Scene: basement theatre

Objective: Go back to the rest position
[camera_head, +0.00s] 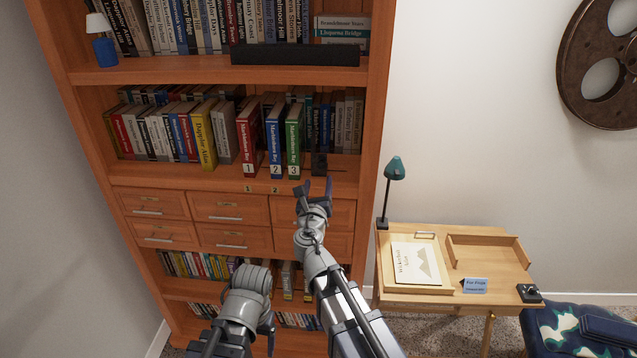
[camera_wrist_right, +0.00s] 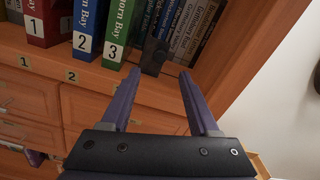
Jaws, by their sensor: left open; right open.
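My right gripper (camera_head: 314,188) is raised in front of the bookcase, just below the middle shelf's front edge. Its two purple fingers are apart and nothing is between them; they also show in the right wrist view (camera_wrist_right: 160,100). My left gripper (camera_head: 262,318) is low at the left, in front of the lower shelves. Its fingers are mostly hidden behind its own wrist.
The bookcase (camera_head: 376,100) holds a red book (camera_head: 247,140), a blue book (camera_head: 275,143) and a green book (camera_head: 293,140), numbered 1 to 3, upright beside a dark bookend (camera_head: 319,164). A desk (camera_head: 400,298) with a green lamp (camera_head: 395,169) stands at right.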

